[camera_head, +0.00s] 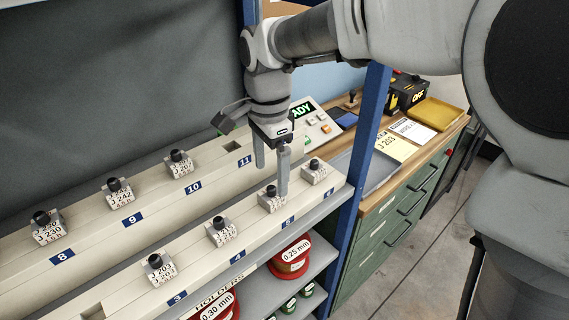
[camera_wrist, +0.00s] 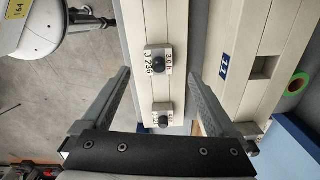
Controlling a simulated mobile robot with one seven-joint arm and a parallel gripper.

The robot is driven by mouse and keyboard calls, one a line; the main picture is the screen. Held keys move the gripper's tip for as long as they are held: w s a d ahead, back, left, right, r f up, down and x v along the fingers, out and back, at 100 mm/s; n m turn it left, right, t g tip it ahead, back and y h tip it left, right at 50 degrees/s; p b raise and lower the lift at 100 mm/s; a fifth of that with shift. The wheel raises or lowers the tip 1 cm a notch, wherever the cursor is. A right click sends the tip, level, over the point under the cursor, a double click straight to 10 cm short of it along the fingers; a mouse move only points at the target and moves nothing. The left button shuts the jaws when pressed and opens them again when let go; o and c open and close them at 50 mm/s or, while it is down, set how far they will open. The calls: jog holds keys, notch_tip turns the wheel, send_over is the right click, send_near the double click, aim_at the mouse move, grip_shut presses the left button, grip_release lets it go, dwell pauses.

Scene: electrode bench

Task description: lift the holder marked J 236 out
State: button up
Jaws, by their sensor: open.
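The holder marked J 236 (camera_wrist: 158,62) shows in the wrist view as a pale block with a dark round knob, seated in the front rail (camera_wrist: 140,18). In the head view, the holder under my gripper (camera_head: 267,203) at the label 5 appears to be the same one; its marking is partly hidden there by a finger. My gripper (camera_head: 271,179) points down, open and empty, its fingers apart. In the wrist view, my gripper (camera_wrist: 157,74) has one finger on each side of the rail, with J 236 between. The fingers' exact height over the holder is unclear.
A neighbouring holder (camera_wrist: 162,116) sits close by, at the rail's right end in the head view (camera_head: 317,172). Another holder (camera_head: 222,232) is on the other side. The back rail has several holders and an empty slot 11 (camera_head: 232,146). A blue post (camera_head: 364,130) stands to the right.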

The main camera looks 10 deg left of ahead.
aim_at(271, 187)
notch_tip(271, 187, down, 5)
jog(key=shift+f, duration=0.1)
grip_shut()
dwell(0.6)
